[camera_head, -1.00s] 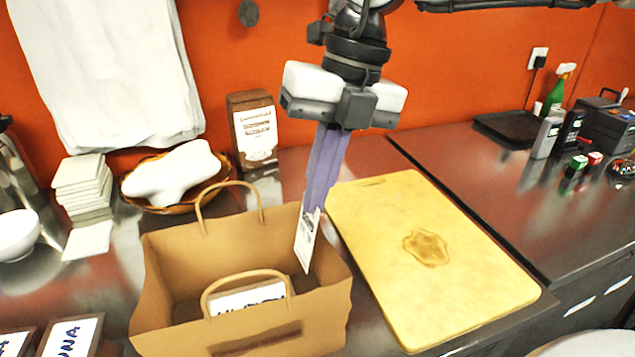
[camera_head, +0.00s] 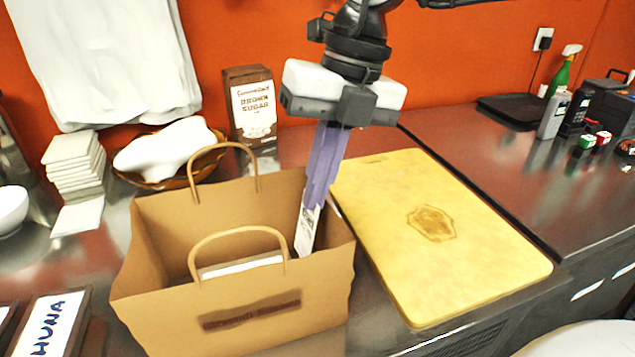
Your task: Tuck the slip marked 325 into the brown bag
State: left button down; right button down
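The brown bag (camera_head: 232,333) stands upright and open on the steel counter, with two looped handles and dark print on its front. My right gripper (camera_head: 313,202) comes down from above, its purple fingers shut on a white slip (camera_head: 305,238) with dark print. The slip hangs nearly upright at the right end of the bag's opening, its lower part below the rim. I cannot read its number or tell whether it touches the bag wall. A white item (camera_head: 240,267) lies inside the bag, mostly hidden by the front wall. My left gripper is not in view.
A yellow cutting board (camera_head: 430,240) lies right of the bag. Behind the bag are a brown sugar package (camera_head: 252,110), a basket (camera_head: 205,165) with a white cloth and stacked white tiles (camera_head: 75,168). A sign (camera_head: 48,325) stands at front left. Bottles (camera_head: 553,112) stand far right.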

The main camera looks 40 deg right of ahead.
pick_arm(q)
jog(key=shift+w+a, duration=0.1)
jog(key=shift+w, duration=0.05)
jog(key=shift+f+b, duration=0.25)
jog(key=shift+b, duration=0.2)
pick_arm(e)
jog(key=shift+f, duration=0.45)
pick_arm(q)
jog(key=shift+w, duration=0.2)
pick_arm(e)
jog(key=shift+f, duration=0.35)
pick_arm(q)
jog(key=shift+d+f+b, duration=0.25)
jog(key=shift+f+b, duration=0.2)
jog(key=shift+b, duration=0.3)
pick_arm(e)
jog(key=shift+f, duration=0.5)
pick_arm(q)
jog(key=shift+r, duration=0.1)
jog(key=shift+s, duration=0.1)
pick_arm(e)
jog(key=c, duration=2.1)
grip_release()
jog(key=shift+o, duration=0.3)
jog(key=shift+f, duration=0.1)
jog(key=shift+s+f, duration=0.15)
jog(key=shift+s, duration=0.05)
